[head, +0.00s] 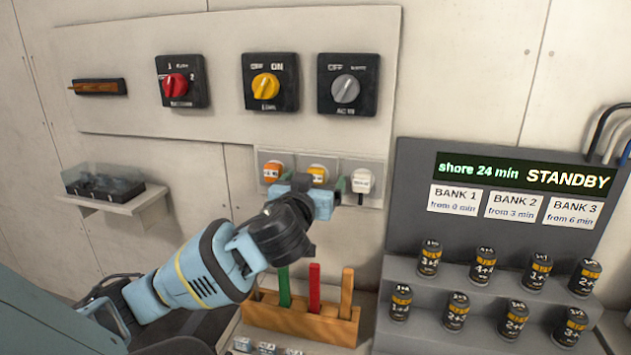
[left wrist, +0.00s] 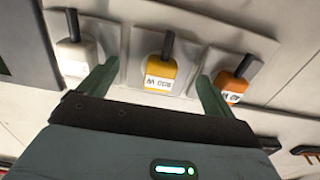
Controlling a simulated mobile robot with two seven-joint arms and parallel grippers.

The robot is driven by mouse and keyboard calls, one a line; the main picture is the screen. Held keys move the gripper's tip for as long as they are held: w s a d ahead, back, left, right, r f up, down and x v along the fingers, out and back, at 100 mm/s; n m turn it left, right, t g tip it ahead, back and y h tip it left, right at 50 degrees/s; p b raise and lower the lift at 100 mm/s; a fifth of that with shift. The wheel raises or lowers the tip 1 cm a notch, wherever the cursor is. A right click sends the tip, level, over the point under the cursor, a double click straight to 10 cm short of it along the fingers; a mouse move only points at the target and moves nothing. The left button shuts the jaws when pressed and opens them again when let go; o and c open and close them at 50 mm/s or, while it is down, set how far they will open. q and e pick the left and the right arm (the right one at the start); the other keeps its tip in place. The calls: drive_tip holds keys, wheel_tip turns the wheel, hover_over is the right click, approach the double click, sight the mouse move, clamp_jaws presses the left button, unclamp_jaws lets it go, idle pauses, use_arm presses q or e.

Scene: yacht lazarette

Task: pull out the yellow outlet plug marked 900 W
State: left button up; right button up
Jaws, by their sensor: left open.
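The yellow plug (head: 318,173) sits in the middle socket of the outlet strip on the wall. In the left wrist view the yellow plug (left wrist: 158,72) shows upside down, with a label reading 900 W. My left gripper (head: 308,185) is open in front of it. In the left wrist view the fingers of my left gripper (left wrist: 156,84) stand on either side of the yellow plug, with gaps; I cannot tell how deep they reach. My right gripper is not in view.
An orange plug (head: 271,172) and a white plug (head: 361,181) flank the yellow one closely. Above are red, yellow and grey rotary switches (head: 345,88). Below stands a wooden rack (head: 300,318) with coloured handles. A stepped stand (head: 400,270) with several cylinders is at right.

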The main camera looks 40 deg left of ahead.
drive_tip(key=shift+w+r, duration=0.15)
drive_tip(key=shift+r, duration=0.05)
use_arm(q)
drive_tip(key=shift+c, duration=0.3)
clamp_jaws()
idle(0.5)
drive_tip(key=shift+s+d, duration=0.1)
drive_tip(key=shift+s, duration=0.05)
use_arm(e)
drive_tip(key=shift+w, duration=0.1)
use_arm(q)
drive_tip(key=shift+p+v, duration=0.75)
drive_tip(key=shift+v, duration=2.1)
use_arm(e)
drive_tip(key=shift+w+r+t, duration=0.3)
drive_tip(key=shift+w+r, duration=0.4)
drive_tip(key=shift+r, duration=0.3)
